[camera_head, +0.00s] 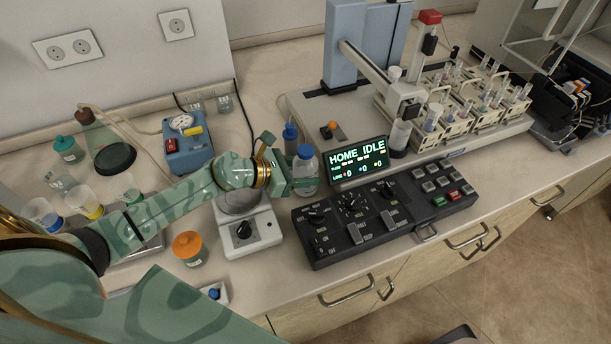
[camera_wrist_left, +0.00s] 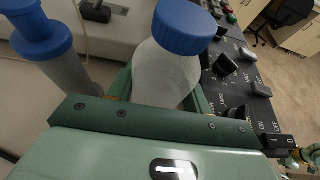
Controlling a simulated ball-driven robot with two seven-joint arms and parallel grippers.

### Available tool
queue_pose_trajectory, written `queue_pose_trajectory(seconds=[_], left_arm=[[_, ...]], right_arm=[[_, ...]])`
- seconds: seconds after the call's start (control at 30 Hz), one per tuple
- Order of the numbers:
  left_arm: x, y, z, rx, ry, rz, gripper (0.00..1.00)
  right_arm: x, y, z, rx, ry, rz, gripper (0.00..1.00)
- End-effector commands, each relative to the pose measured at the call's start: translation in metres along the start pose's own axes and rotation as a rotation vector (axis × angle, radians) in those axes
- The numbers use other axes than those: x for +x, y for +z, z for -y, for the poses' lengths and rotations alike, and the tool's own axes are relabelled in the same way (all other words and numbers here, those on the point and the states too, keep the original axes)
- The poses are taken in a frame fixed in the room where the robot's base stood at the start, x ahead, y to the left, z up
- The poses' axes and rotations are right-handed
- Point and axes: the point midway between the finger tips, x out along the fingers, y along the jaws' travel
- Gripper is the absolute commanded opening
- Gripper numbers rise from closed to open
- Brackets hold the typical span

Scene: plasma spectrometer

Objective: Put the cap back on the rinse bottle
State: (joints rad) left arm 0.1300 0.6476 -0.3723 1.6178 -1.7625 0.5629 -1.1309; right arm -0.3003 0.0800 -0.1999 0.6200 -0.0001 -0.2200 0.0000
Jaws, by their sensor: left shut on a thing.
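A clear bottle (camera_head: 307,176) with a blue cap (camera_head: 305,151) on its top stands upright behind the control panel. I take it to be the rinse bottle. My left gripper (camera_head: 298,183) reaches it from the left and is shut around its body. In the left wrist view the bottle body (camera_wrist_left: 165,75) sits between the fingers, below the wide blue cap (camera_wrist_left: 185,27). Whether the cap is tight cannot be told. My right gripper is not seen.
A second blue-topped bottle (camera_head: 290,136) stands close behind; it also shows in the left wrist view (camera_wrist_left: 42,38). The control panel (camera_head: 385,213) is just in front.

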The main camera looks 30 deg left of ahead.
Motion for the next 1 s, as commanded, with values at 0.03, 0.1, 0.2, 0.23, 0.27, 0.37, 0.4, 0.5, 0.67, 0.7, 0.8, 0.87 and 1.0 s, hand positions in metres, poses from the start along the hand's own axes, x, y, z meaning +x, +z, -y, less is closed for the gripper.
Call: queue_pose_trajectory(seconds=[0.03,0.1,0.2,0.23,0.27,0.37,0.4,0.5,0.67,0.7,0.8,0.87,1.0], left_arm=[[0.003,-0.007,-0.001,-0.001,0.001,0.001,0.00],[0.004,-0.010,-0.001,0.001,0.001,0.001,0.00],[0.004,-0.009,-0.001,0.002,0.001,0.002,0.00],[0.004,-0.009,-0.001,0.003,0.001,0.002,0.00],[0.004,-0.009,-0.001,0.003,0.001,0.002,0.00],[0.004,-0.009,-0.001,0.003,0.001,0.002,0.00],[0.004,-0.009,-0.001,0.003,0.001,0.001,0.00],[0.005,-0.013,0.000,0.002,0.001,0.000,0.52],[0.005,-0.012,0.000,0.002,0.001,0.001,0.71],[0.005,-0.012,0.000,0.002,0.001,0.001,0.71],[0.005,-0.012,0.000,0.002,0.001,0.001,0.71],[0.004,-0.011,0.000,0.002,0.001,0.001,0.71],[-0.005,-0.010,-0.001,0.001,0.002,-0.001,0.71]], right_arm=[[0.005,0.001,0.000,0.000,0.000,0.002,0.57],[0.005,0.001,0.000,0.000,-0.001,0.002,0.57],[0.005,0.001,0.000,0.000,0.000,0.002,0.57],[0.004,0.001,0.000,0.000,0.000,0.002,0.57],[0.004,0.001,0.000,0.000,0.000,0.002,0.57],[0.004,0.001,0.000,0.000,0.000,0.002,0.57],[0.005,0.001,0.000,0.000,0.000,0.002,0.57],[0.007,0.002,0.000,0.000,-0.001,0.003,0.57],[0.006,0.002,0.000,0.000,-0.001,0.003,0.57],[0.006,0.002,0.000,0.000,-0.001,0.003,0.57],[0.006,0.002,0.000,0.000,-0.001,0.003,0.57],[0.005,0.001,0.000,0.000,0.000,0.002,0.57],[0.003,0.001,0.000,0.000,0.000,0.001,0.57]])
